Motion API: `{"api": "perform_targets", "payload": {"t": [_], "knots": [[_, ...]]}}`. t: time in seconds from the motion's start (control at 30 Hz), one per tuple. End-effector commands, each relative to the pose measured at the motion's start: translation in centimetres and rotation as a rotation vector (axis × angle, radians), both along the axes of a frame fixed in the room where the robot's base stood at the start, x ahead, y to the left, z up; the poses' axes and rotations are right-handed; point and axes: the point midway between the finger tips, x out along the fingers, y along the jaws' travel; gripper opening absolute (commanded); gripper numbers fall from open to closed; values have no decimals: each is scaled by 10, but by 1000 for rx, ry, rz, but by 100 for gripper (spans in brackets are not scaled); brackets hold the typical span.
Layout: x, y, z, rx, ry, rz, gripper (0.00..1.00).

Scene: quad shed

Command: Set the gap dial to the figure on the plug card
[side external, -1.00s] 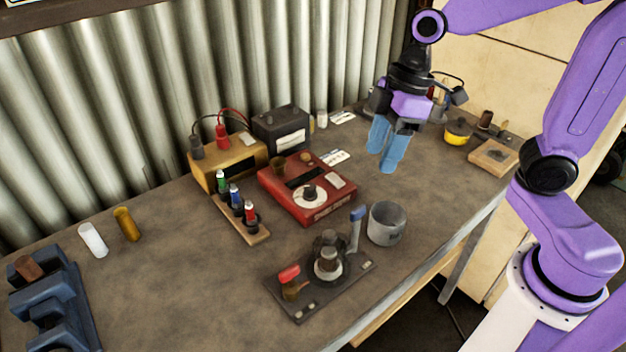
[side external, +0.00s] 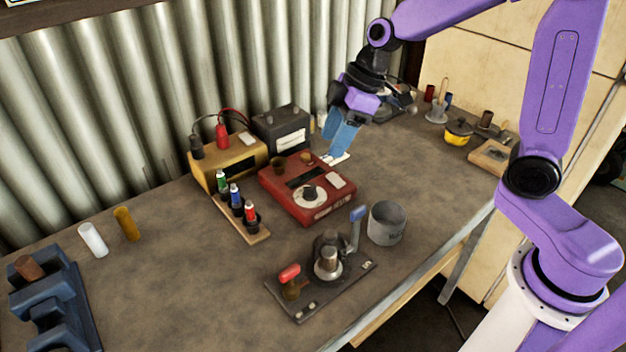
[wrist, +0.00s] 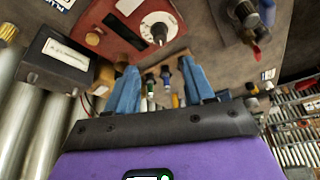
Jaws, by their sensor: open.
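The red box (side external: 318,205) stands mid-bench with a round white dial with a dark knob (side external: 309,194) on its top. In the wrist view the dial (wrist: 159,27) shows a dark pointer knob on a marked white face; its figures are too small to read. A white card (side external: 337,159) lies behind the red box, partly hidden by my gripper; a card edge with "PLUG" lettering (wrist: 62,4) shows at the top of the wrist view. My gripper (side external: 338,152) is open and empty, with blue fingers above the bench behind the red box, apart from the dial.
A yellow box with red and black leads (side external: 228,165) and a dark box (side external: 282,130) stand at the back. A rack of small bottles (side external: 240,216) is left of the red box. A plate with upright fittings (side external: 322,283) and a grey cup (side external: 386,224) are in front.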

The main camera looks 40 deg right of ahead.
Motion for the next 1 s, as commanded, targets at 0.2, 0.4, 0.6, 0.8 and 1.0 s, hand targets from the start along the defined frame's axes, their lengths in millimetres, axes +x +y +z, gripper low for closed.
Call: {"api": "perform_targets", "payload": {"t": [0.2, 0.4, 0.6, 0.8, 1.0], "knots": [[6, 14, -39, -1, 7, 2, 53], [12, 25, -69, -1, 6, 2, 53], [17, 34, -92, 0, 4, 0, 53], [19, 39, -105, 0, 0, 0, 53], [20, 40, -108, 0, 0, 0, 53]]}}
